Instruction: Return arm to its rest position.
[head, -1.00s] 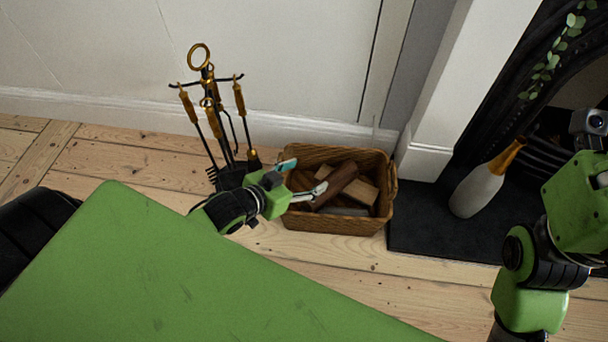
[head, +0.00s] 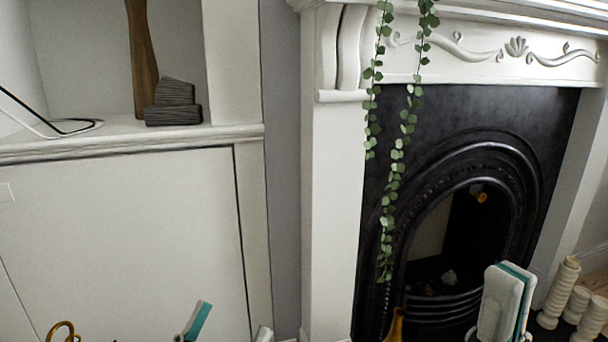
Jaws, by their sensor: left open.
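My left gripper (head: 230,328) shows only at the bottom edge of the head view, left of centre. One finger with a teal pad stands at its left and a pale fingertip at its right, with a gap and nothing seen between them. My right gripper (head: 507,303) is at the lower right, in front of the fireplace, pointing up. Its pale fingers and teal pads overlap in this view, so I cannot tell how far apart they are. I see nothing held in it. Most of both arms is out of view.
A black fireplace (head: 470,150) with a white surround (head: 330,200) and hanging ivy (head: 395,170) fills the right. Pale candle-like pillars (head: 562,285) stand beside my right gripper. A bottle neck (head: 395,325) and a brass ring (head: 62,332) show at the bottom. A shelf (head: 100,137) is upper left.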

